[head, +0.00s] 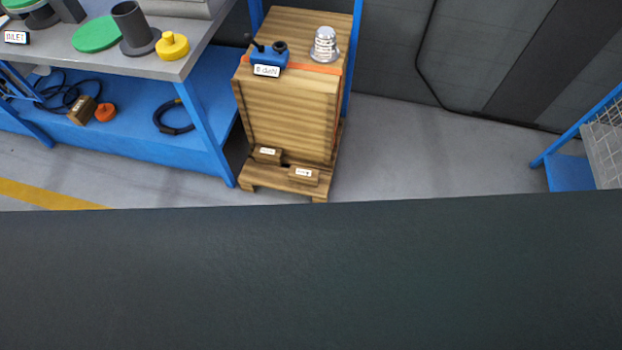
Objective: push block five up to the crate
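A tall wooden crate (285,110) stands on a wooden pallet base (265,181) at the upper middle. Two small wooden blocks with white labels sit on the base at the crate's front: a left block (267,154) and a right block (304,175). The left one sits close against the crate's face; the right one sits nearer the base's front right corner. Their labels are too small to read surely, so I cannot tell which is block five. Another labelled wooden block (82,110) lies on the blue lower shelf at left. Neither gripper is in view.
A workbench (160,66) with a blue lower shelf (140,110) stands left of the crate. A blue device (270,54) and a clear ribbed part (324,45) sit on the crate. Grey floor (420,150) is free at right. A dark surface (310,280) fills the lower view.

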